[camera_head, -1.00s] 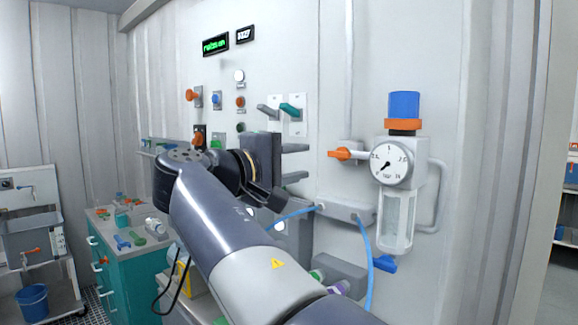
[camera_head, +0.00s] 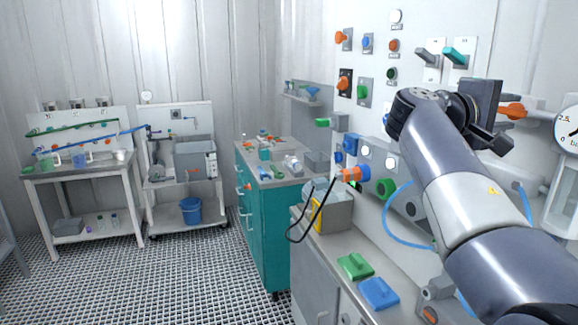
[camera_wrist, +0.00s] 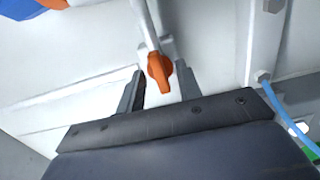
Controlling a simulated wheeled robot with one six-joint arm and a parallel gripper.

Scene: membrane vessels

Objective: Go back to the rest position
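My gripper (camera_head: 503,147) is at the right of the head view, in front of the white wall panel. In the wrist view its two dark fingers (camera_wrist: 158,88) stand apart, so it is open. An orange valve handle (camera_wrist: 160,72) on a pale pipe shows in the gap between the fingers; I cannot tell whether they touch it. The handle also shows in the head view (camera_head: 513,111), just right of the gripper, partly covered by it. Nothing is seen held.
A pressure gauge (camera_head: 569,130) is at the right edge. Left of my arm are panel knobs and a steel bench (camera_head: 330,262) with green and blue blocks. A teal cabinet (camera_head: 268,215) and white carts (camera_head: 185,165) stand farther back. The grating floor (camera_head: 150,280) is open at left.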

